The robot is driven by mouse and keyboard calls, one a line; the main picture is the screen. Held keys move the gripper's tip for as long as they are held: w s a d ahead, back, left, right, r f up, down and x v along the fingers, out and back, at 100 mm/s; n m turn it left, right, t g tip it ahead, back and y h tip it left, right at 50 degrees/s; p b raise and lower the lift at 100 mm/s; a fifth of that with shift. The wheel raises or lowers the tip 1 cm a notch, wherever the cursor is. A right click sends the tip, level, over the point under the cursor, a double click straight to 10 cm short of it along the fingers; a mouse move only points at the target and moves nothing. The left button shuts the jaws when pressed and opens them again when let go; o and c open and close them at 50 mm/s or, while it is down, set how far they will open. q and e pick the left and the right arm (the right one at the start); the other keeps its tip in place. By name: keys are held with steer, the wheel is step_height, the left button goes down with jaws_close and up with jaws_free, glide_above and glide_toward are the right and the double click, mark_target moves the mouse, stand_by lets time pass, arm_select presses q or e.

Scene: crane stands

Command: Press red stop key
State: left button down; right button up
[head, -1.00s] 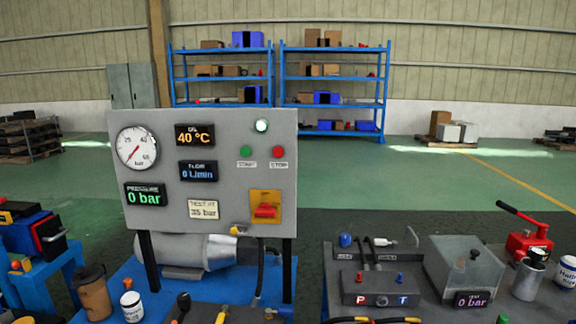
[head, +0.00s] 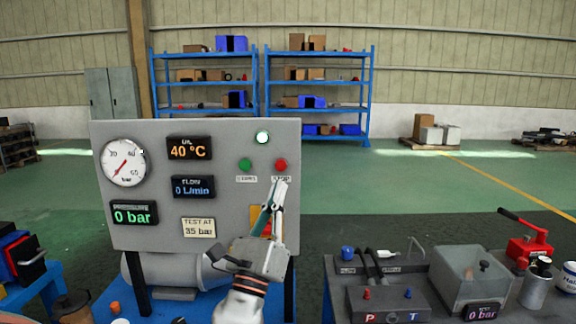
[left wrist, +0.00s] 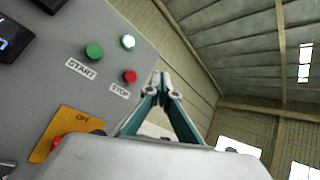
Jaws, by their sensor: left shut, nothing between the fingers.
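The red stop key (head: 280,165) is a round button at the upper right of the grey control panel (head: 235,215), above a STOP label. It also shows in the left wrist view (left wrist: 130,76). The green start key (head: 245,165) is to its left. My left gripper (head: 279,186) is shut and empty, its fingertips pointing up just below the stop key and overlapping the STOP label in the head view. In the left wrist view the fingertips (left wrist: 161,78) are to the right of the key, with a gap in the picture. Contact is not visible. My right gripper is not in view.
A yellow plate with a red switch (left wrist: 58,142) is on the panel, partly hidden by my left gripper in the head view. A lit white lamp (head: 262,138) is above the keys. A bench with a clear tank (head: 470,270) stands to the right.

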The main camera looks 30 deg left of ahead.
mark_target(281, 165)
arm_select(q)
steer(key=shift+s+r+m, duration=0.1)
steer(key=shift+r+m, duration=0.3)
steer(key=shift+r, duration=0.3)
steer(key=w+a, duration=0.1)
steer(key=w, duration=0.1)
steer(key=w+a+b, duration=0.1)
steer(key=w+a, duration=0.1)
steer(key=w, duration=0.1)
steer(key=w+a+b, duration=0.1)
steer(key=w, duration=0.1)
steer(key=shift+w+a, duration=0.25)
steer(key=shift+a, duration=0.05)
stand_by(1.2)
steer(key=shift+w+a, duration=0.2)
steer(key=shift+w, duration=0.2)
